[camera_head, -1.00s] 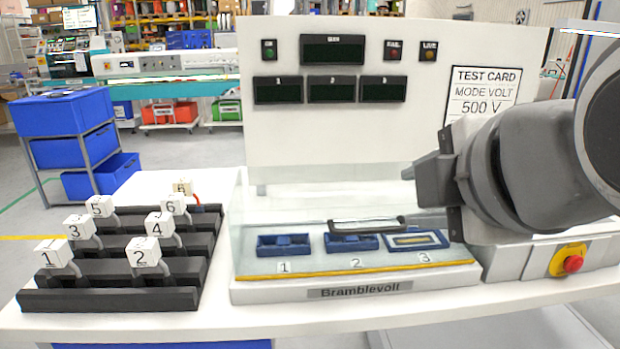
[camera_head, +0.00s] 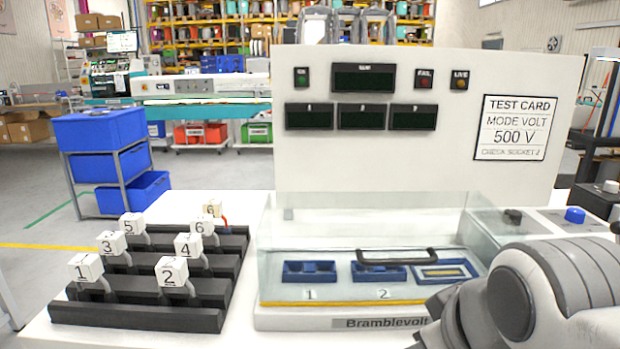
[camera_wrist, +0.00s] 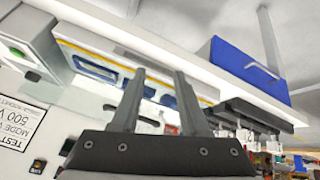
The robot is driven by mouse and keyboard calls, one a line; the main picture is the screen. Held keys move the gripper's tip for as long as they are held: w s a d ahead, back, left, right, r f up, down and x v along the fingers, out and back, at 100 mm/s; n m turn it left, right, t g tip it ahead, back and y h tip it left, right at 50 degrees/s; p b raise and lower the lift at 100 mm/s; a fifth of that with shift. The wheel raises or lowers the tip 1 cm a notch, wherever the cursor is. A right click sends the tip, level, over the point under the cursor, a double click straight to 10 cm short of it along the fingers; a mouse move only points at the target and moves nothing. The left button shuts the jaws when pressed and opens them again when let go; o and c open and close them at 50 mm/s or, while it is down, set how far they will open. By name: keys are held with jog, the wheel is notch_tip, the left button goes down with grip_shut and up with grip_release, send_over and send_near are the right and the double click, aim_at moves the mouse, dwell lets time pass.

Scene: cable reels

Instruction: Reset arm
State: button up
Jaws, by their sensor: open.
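My gripper shows in the wrist view (camera_wrist: 158,78). Its two dark fingers are apart with nothing between them. In the head view my arm's grey and white links fill the lower right, and the fingers cannot be made out there. The Bramblevolt tester (camera_head: 425,170) stands on the white bench. Its clear cover (camera_head: 330,225) with a dark handle (camera_head: 396,256) is over the blue sockets (camera_head: 308,272). The test card (camera_head: 515,127) reads MODE VOLT 500 V. My arm is in front of the tester's right part and hides socket 3's label.
A black stepped rack (camera_head: 150,290) with numbered white blocks (camera_head: 171,271) stands left of the tester. The bench's front left edge is clear.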

notch_tip(320, 180, down, 4)
jog(key=s+m+g, duration=0.1)
jog(key=m, duration=0.3)
notch_tip(320, 180, up, 20)
jog(key=p, duration=1.9)
jog(key=shift+s+f+p, duration=0.15)
jog(key=shift+f+p, duration=0.05)
jog(key=shift+p, duration=0.1)
jog(key=shift+d, duration=0.15)
